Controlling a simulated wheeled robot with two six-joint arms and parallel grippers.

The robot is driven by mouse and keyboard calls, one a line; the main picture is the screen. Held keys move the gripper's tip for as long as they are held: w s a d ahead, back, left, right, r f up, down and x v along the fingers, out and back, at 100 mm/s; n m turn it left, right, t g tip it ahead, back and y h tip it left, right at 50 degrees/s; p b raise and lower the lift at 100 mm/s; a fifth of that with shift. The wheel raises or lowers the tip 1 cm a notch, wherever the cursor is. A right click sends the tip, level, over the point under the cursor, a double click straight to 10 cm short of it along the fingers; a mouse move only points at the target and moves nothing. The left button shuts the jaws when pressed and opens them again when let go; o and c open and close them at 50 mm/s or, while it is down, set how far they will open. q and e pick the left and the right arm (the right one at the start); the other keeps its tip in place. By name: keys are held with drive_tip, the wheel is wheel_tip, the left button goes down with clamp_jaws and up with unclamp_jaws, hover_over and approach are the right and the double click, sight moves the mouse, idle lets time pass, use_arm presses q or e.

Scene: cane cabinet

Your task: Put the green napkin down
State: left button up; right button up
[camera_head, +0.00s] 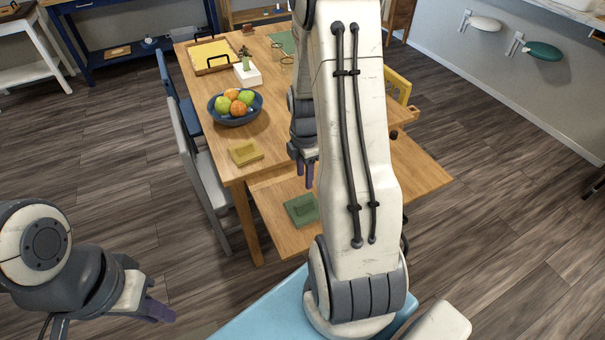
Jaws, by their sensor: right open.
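The green napkin (302,209), a small folded block, lies on a lower wooden surface (270,205) at the near end of the wooden table (285,115). My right gripper (305,172) is open and empty, with fingers pointing down, a little above and behind the napkin in the picture. It looks apart from the napkin. My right arm hides part of the table and of the lower surface. My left gripper (158,311) is at the lower left over the floor, far from the napkin. I cannot make out its jaw gap.
On the table are a yellow folded napkin (245,152), a blue bowl of fruit (235,107), a small plant in a white pot (247,75) and a yellow tray (210,55). Chairs (205,180) stand along the left side. The floor at left and right is clear.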

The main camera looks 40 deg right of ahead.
drive_tip(key=s+a+r+m, duration=0.15)
drive_tip(key=a+r, duration=0.35)
drive_tip(key=a, duration=0.6)
drive_tip(key=s+a+r+m, duration=0.15)
drive_tip(key=a+r, duration=0.35)
drive_tip(key=a, duration=0.5)
drive_tip(key=s+a+r+m, duration=0.2)
drive_tip(key=s+a, duration=0.3)
drive_tip(key=s, duration=0.1)
drive_tip(key=s+a+r+m+y, duration=0.1)
drive_tip(key=s+a+r+m, duration=0.2)
drive_tip(key=s, duration=0.4)
drive_tip(key=shift+s+a, duration=0.15)
drive_tip(key=shift+a, duration=0.75)
